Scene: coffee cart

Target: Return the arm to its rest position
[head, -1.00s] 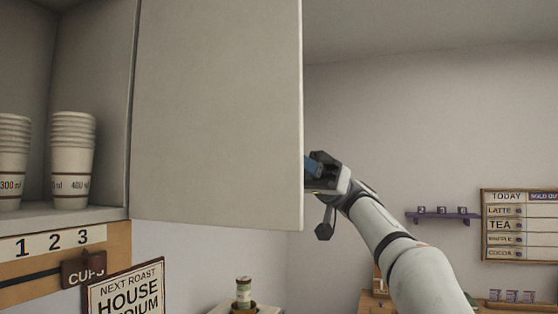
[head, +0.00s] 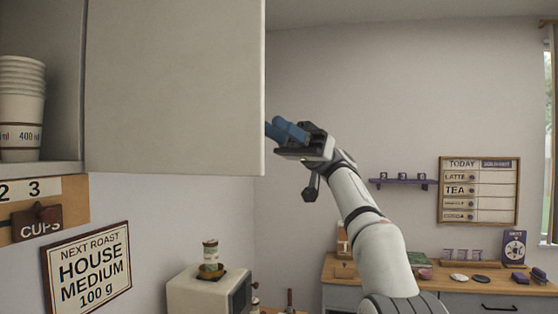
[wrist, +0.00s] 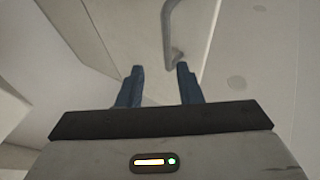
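My gripper (head: 280,130) is raised at the right edge of the open cabinet door (head: 175,85) in the head view. In the wrist view its two blue fingers (wrist: 160,85) are apart with nothing between them. The door shows beyond the fingers in the wrist view, with a grey bar handle (wrist: 168,35) on it. The handle's lower end appears close to the right finger, but I cannot tell whether they touch. The arm is stretched out up and to the left from the lower right of the head view.
Stacked paper cups (head: 22,105) stand in the open cabinet at left. Below are a roast sign (head: 88,268) and a grinder (head: 200,292) with a jar on top. A purple wall shelf (head: 403,182), menu board (head: 479,190) and wooden counter (head: 460,283) lie to the right. Free air surrounds the arm's right side.

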